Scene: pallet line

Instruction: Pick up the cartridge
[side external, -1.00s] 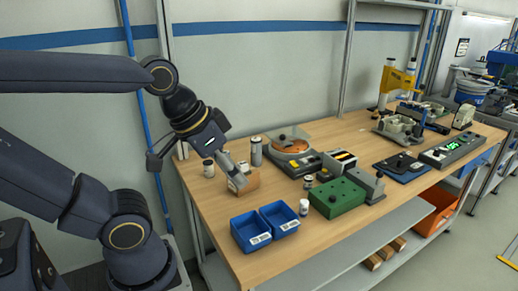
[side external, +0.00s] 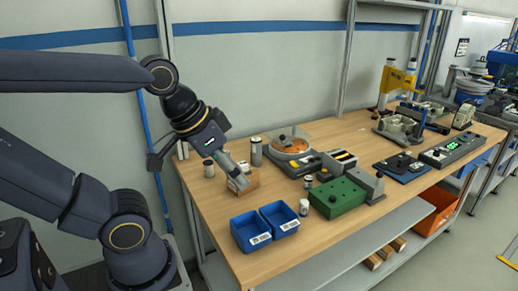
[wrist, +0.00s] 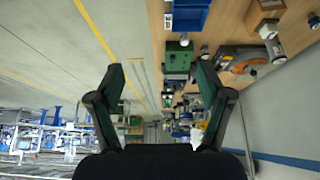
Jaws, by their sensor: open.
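Several small cylinders could be the cartridge; I cannot tell which one it is. A white one (side external: 304,207) stands beside the blue bins, one (side external: 308,182) stands behind it by the green box, and another with a dark top (side external: 208,168) stands at the left back. A taller grey cylinder (side external: 256,150) stands further back. My gripper (side external: 238,184) is tilted down over the left end of the bench, in front of a wooden block (side external: 249,183) that it partly hides. In the wrist view my gripper (wrist: 160,76) has its fingers wide apart with nothing held between them.
Two blue bins (side external: 251,246) sit at the front edge of the bench (side external: 335,238). A green box (side external: 325,202) and a round feeder with an orange dish (side external: 290,143) stand right of my gripper. A yellow press (side external: 398,80) stands at the far end.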

